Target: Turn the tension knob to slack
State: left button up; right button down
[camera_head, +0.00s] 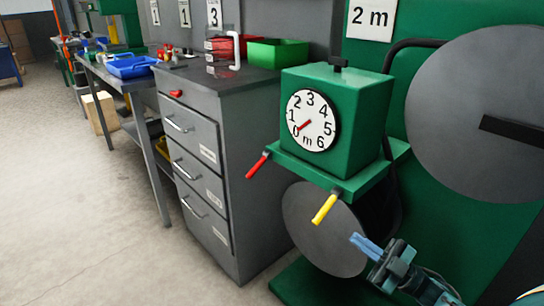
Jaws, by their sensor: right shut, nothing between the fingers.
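A green machine box (360,105) carries a round white dial (317,112) numbered 0 to 6 with an "m"; its red pointer is near 0. A small black knob-like part (338,64) sits on top of the box; I cannot tell whether it is the tension knob, and no label shows. A red-handled lever (258,165) and a yellow-handled lever (324,209) stick out below the box. My right gripper (360,242) is at the lower right, below and right of the yellow handle, apart from it. Its blue fingers are together and empty. My left gripper is not in view.
A large grey disc (450,85) with a black bar stands at the right. A smaller grey disc (312,232) is behind my right gripper. A grey drawer cabinet (240,150) with green and red bins stands left of the machine. The floor at left is open.

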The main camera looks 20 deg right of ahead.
aim_at(338, 63)
jog(key=k, duration=1)
